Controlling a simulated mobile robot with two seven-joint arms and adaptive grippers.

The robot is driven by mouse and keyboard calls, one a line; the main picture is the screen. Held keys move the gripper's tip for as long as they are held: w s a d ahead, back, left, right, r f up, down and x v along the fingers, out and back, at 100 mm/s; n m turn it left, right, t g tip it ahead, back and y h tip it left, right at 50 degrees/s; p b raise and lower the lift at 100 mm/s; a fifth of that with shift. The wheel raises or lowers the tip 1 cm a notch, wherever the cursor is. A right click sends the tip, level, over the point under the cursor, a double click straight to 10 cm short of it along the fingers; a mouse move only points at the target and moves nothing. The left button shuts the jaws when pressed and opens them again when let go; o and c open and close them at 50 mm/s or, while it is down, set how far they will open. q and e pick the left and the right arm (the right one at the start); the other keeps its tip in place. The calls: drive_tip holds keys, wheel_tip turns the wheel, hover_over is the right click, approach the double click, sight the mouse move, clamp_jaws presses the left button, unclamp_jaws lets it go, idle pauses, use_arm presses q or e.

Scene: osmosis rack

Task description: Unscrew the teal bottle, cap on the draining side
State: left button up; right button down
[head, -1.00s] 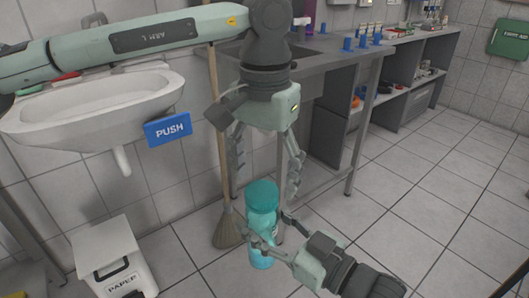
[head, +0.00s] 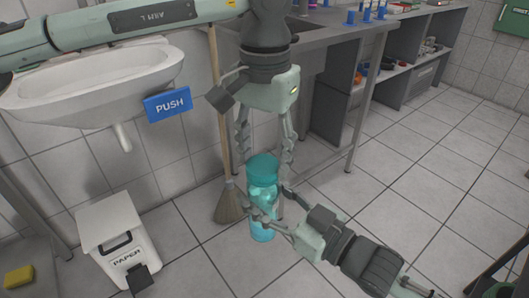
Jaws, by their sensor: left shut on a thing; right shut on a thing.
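The teal bottle (head: 263,229) is upright in the air in front of the broom, with its darker teal cap (head: 263,167) on top. My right gripper (head: 268,203) comes in from the lower right and is shut on the bottle's body. My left gripper (head: 265,160) points down from above, its two long fingers on either side of the cap, and it is shut on the cap. The exact contact of the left fingers is partly hidden. The draining side cannot be made out in this view.
A metal bench (head: 335,33) with blue items (head: 366,12) stands at the back. A white sink (head: 90,85) with a blue PUSH sign (head: 168,104) is at left. A PAPER bin (head: 113,240), a broom (head: 229,203) and a yellow sponge (head: 18,277) are lower left.

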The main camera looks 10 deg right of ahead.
use_arm(q)
drive_tip(key=n, duration=0.6)
drive_tip(key=shift+s+d+n, duration=0.1)
drive_tip(key=shift+d+n, duration=0.05)
drive_tip(key=shift+n, duration=0.25)
drive_tip(key=n, duration=0.7)
drive_tip(key=shift+n, duration=0.3)
drive_tip(key=n, duration=0.5)
drive_tip(key=shift+a, duration=0.25)
drive_tip(key=n, duration=0.7)
drive_tip(key=shift+a, duration=0.15)
drive_tip(key=n, duration=0.7)
drive_tip(key=shift+a+r+n, duration=0.1)
drive_tip(key=shift+n, duration=0.2)
drive_tip(key=n, duration=1.4)
drive_tip(key=shift+s, duration=0.1)
drive_tip(key=n, duration=0.6)
